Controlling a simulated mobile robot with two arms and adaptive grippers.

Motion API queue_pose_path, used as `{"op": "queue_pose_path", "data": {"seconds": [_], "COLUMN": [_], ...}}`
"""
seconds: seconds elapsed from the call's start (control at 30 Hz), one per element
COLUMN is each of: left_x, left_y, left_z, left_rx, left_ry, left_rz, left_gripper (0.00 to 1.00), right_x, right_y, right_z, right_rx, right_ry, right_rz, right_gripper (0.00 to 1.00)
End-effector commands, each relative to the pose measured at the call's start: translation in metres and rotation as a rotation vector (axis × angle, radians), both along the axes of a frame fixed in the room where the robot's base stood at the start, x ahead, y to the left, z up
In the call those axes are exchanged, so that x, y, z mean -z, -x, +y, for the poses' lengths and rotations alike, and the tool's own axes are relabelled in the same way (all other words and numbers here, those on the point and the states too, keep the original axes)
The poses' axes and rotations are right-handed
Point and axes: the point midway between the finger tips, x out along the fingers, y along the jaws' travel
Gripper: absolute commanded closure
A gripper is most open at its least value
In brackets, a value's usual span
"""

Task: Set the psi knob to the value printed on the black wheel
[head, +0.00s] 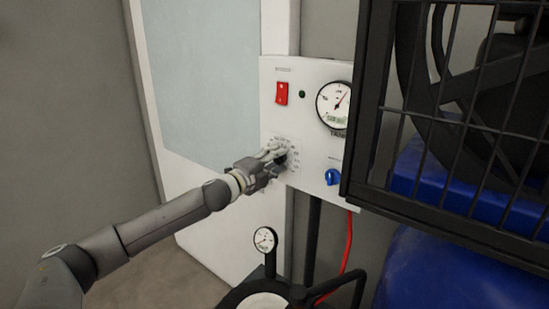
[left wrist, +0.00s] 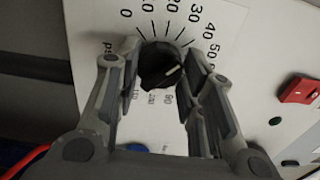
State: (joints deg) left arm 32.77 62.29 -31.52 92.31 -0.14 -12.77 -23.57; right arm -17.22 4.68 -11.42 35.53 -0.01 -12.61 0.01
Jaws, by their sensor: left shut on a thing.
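The black psi knob (left wrist: 158,66) sits on the white panel, amid a printed scale with 0, 30, 40 and 50 readable. The white mark on the knob points right and slightly up, roughly toward 50; the exact value is hard to tell. My left gripper (head: 280,156) is at the panel, its fingers shut on either side of the knob, as the left wrist view (left wrist: 158,72) shows. A black round thing with a pale centre (head: 262,301) is at the bottom, and a large dark wheel shape (head: 414,75) is behind a grille; no printed value is readable on either. My right gripper is out of view.
The panel (head: 310,80) also has a red switch (head: 282,93), a round gauge (head: 334,104) and a blue knob (head: 333,177). The black grille (head: 440,130) juts out at the right. A small gauge (head: 265,240) stands below, near a red hose (head: 348,245).

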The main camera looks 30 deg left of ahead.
Motion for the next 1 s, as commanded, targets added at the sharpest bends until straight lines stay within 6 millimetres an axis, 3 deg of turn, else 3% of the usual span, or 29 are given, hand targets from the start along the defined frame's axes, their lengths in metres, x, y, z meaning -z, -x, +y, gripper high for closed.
{"op": "queue_pose_path", "data": {"seconds": [0.6, 1.0], "left_x": [0.002, 0.004], "left_y": [0.000, 0.000], "left_z": [0.000, 0.000], "left_rx": [0.002, 0.003], "left_ry": [-0.572, -0.820], "left_rz": [-0.042, -0.060], "left_gripper": [0.88, 0.88], "right_x": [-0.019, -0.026], "right_y": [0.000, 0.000], "right_z": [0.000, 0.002], "right_rx": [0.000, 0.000], "right_ry": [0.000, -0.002], "right_rz": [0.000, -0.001], "right_gripper": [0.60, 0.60]}}
